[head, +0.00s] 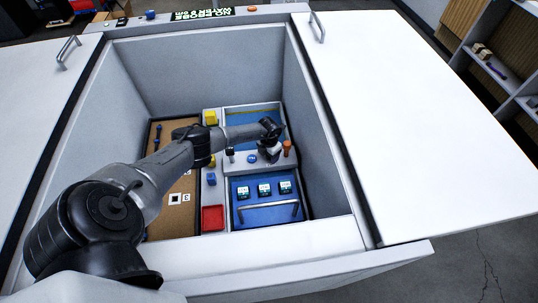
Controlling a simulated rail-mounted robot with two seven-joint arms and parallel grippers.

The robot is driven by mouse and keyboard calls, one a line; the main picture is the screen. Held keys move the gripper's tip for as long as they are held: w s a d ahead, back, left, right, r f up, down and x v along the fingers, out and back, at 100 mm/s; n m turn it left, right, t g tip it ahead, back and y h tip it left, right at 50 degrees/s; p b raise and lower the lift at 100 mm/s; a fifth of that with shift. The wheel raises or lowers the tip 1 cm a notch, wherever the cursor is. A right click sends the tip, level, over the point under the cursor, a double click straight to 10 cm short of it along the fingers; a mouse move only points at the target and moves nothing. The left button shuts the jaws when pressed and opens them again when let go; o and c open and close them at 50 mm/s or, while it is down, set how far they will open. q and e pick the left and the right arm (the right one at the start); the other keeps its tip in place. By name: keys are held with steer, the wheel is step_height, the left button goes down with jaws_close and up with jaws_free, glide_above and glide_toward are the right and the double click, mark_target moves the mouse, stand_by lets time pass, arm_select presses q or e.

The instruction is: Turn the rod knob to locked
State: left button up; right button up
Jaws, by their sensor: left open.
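My left arm reaches from the lower left into the open white chest. Its gripper (268,154) is open and points down over the grey strip between the two blue compartments. A round blue knob (252,158) sits on that strip just left of the gripper. An orange-brown upright knob or post (287,147) stands just right of the gripper, and a small black-topped one (230,153) stands at the strip's left end. I cannot tell which is the rod knob, or whether the fingers touch anything. My gripper hides part of the strip. My right gripper is not in view.
The chest's steep walls (308,125) enclose the work area. A blue front tray (262,222) has a metal handle and several small displays. A red bin (212,218), yellow blocks (211,117) and a brown board (160,215) lie to the left. White lids (420,110) flank the opening.

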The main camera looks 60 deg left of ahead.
arm_select(q)
steer(key=c, duration=0.9)
steer(key=n+p, duration=0.1)
steer(key=n, duration=0.1)
steer(key=shift+r+n+p, duration=0.2)
steer(key=shift+n+p, duration=0.1)
steer(key=shift+p, duration=0.05)
steer(key=n+p, duration=0.2)
steer(key=n, duration=0.2)
steer(key=shift+w+d, duration=0.1)
steer(key=shift+d, duration=0.05)
steer(key=n+p, duration=0.1)
steer(key=n, duration=0.3)
steer(key=shift+w+f, duration=0.1)
steer(key=shift+n+p, duration=0.45)
steer(key=shift+n, duration=1.65)
